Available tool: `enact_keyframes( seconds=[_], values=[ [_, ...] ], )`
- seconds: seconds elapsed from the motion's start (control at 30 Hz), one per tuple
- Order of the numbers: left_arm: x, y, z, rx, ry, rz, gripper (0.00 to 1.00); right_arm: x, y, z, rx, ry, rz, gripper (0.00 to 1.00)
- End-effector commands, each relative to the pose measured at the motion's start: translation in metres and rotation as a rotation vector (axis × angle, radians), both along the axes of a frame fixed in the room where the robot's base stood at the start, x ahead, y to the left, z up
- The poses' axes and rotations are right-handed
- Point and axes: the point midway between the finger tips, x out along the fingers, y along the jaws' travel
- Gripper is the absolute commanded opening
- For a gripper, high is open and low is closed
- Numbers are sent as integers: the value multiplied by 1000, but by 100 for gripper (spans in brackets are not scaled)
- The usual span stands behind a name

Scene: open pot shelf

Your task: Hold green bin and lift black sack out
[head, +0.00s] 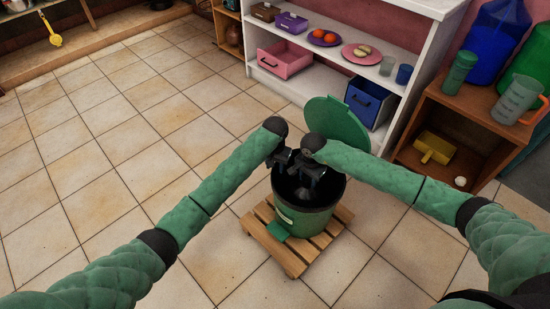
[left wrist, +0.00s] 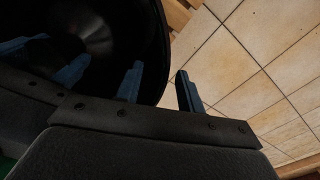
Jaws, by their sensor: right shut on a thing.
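The green bin (head: 308,222) stands upright on a wooden slatted pallet, its round green lid (head: 338,126) raised behind it. The black sack (head: 330,196) lines the bin and covers its rim; it fills the left of the left wrist view (left wrist: 150,25). My left gripper (head: 281,163) is at the bin's back left rim. Its blue fingers (left wrist: 158,88) are apart in the left wrist view, one over the sack side and one outside the rim. My right gripper (head: 316,180) is over the bin's mouth, shut on the black sack. The exact grip is hidden.
The pallet (head: 289,257) rests on a tiled floor, clear to the left. A white shelf (head: 400,73) with plates, cups and drawers stands behind. A wooden cabinet (head: 460,107) at right bears cups and jugs, with a yellow container (head: 433,148) inside.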

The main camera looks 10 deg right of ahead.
Motion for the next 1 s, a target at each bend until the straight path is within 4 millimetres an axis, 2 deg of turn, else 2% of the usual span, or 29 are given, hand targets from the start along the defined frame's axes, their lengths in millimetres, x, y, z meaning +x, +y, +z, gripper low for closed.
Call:
enact_keyframes(
  seconds=[0.1, 0.3, 0.67, 0.7, 0.9, 1.0],
  values=[
    [0, 0, -17, 0, 1, 1, 38, 0, 0, 0, 0, 0, 0, 0],
    [0, 0, -34, 0, 0, 0, 38, 0, 0, 0, 0, 0, 0, 0],
    [0, 0, -39, 0, -1, 0, 38, 0, 0, 0, 0, 0, 0, 0],
    [0, 0, -39, 0, -1, 0, 36, 0, 0, 0, 0, 0, 0, 0],
    [0, 0, -38, 0, -1, 0, 0, 0, 0, 0, 0, 0, -1, 0],
    [0, 0, -38, 0, -1, 0, 0, 0, 0, 0, 0, 0, -1, 0]
  ],
)
